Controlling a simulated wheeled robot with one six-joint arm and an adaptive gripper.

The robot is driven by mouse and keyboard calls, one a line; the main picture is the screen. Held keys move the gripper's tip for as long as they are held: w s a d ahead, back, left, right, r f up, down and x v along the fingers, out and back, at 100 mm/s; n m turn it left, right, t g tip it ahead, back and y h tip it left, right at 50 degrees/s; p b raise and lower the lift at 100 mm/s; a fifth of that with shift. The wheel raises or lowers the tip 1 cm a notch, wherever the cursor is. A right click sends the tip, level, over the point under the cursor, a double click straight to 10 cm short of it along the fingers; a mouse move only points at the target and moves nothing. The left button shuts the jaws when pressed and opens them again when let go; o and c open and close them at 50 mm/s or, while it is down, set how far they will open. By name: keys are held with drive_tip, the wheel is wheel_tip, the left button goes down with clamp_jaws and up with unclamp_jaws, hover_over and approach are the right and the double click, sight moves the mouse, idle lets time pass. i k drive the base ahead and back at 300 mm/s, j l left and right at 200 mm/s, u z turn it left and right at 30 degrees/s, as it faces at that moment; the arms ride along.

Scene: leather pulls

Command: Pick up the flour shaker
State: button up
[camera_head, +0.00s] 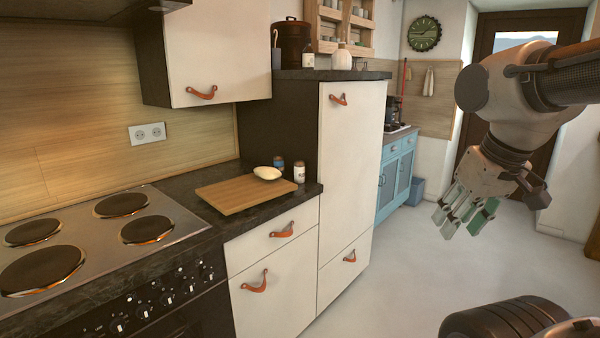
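Two small containers stand on the dark counter at the back edge of the wooden board. One is a white shaker (299,172) with a darker top, upright near the counter's right end. The other is a bluish jar (280,163), just left of it and partly hidden by a pale oval item. I cannot read labels to tell for certain which is the flour shaker; the white one looks most like it. My gripper (460,217) is at the right, in the air over the floor, well away from the counter. Its green-padded fingers are apart and empty, pointing down-left.
The wooden board (243,194) lies on the counter with a pale loaf-like item (267,173) at its back. The stove (95,240) is left. A tall white cabinet (346,165) rises right of the containers; a wall cupboard (215,55) hangs above. The floor (410,270) is clear.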

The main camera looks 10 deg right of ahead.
sight(299, 165)
drive_tip(key=i+l, duration=0.1)
drive_tip(key=i, duration=0.4)
drive_tip(key=i+l+u, duration=0.1)
drive_tip(key=i, duration=0.4)
